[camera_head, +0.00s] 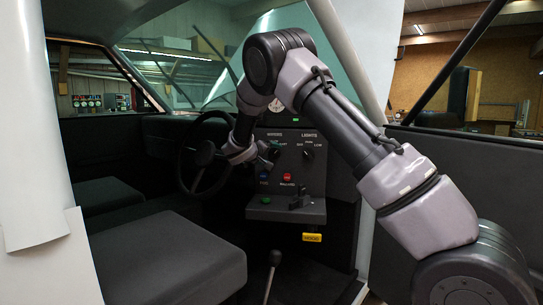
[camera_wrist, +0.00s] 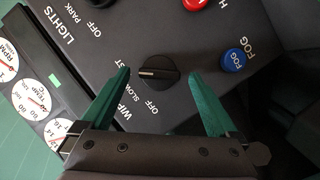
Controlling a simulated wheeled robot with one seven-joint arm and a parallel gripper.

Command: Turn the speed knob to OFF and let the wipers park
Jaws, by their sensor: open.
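The wiper speed knob (camera_wrist: 158,72) is round and black with a pale pointer line. In the wrist view the line points left, toward a label ending in "ST" that a finger partly covers. The OFF and SLOW labels lie below the knob. My gripper (camera_wrist: 159,74) is open, with green fingers on either side of the knob and a visible gap to it on each side. Whether the fingertips are down at knob depth I cannot tell. In the head view my gripper (camera_head: 262,150) is at the left of the control panel (camera_head: 313,180). The wipers cannot be clearly made out.
A blue FOG button (camera_wrist: 234,61) and a red button (camera_wrist: 194,3) are near the knob. A lights knob (camera_head: 308,154) is to its right in the head view. Gauges (camera_wrist: 30,90) line the panel's edge. The steering wheel (camera_head: 204,155) stands close left of my gripper.

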